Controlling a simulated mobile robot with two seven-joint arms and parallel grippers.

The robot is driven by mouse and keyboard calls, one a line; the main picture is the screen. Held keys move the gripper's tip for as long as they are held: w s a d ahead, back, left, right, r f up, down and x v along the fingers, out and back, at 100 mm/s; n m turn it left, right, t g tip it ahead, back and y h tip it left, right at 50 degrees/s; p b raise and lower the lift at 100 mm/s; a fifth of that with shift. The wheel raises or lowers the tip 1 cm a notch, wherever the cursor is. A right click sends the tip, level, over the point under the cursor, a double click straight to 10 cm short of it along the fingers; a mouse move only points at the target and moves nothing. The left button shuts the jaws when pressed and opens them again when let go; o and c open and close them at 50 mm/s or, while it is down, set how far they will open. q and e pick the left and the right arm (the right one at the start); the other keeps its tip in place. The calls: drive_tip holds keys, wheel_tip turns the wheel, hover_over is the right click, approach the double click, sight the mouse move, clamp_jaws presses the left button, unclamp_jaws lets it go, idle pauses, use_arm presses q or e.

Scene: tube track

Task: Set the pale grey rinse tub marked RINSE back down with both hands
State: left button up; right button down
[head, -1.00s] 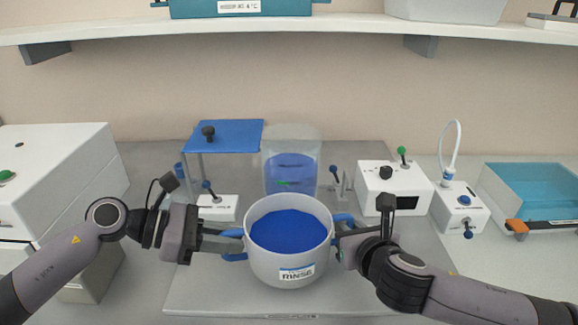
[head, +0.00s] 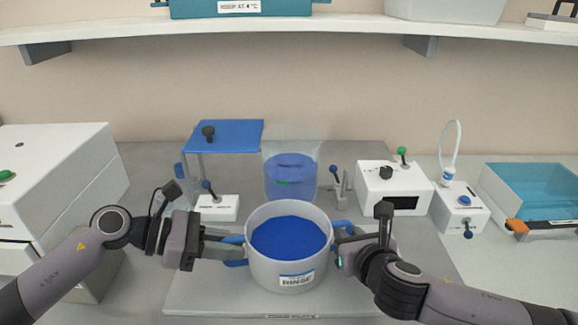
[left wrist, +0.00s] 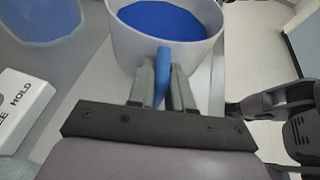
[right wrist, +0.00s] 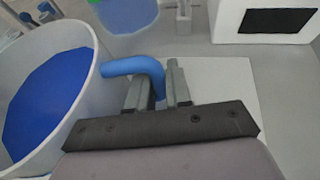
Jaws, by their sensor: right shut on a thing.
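The pale grey rinse tub (head: 262,268) is upright over the front of the grey mat, with blue liquid inside and its RINSE label facing me. I cannot tell whether its base touches the mat. My left gripper (head: 236,247) is shut on the tub's left blue handle; in the left wrist view the handle (left wrist: 162,75) stands between the fingers. My right gripper (head: 345,240) is shut on the right blue handle, which shows between the fingers in the right wrist view (right wrist: 130,66).
The grey mat (head: 200,295) is bare around the tub. Behind stand a clear vessel of blue liquid (head: 290,175), a blue-topped stand (head: 225,135) and a white box with a dark display (head: 395,185). A blue tray (head: 530,190) is at the right.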

use_arm(q)
drive_tip(key=o, duration=0.5)
drive_tip(key=shift+r, duration=0.15)
use_arm(e)
drive_tip(key=shift+w+r, duration=0.1)
drive_tip(key=shift+r, duration=0.05)
use_arm(q)
drive_tip(key=v, duration=1.2)
use_arm(e)
drive_tip(key=shift+r, duration=0.1)
drive_tip(key=c, duration=1)
unclamp_jaws()
drive_tip(key=shift+a, duration=0.1)
drive_tip(key=shift+o, duration=0.2)
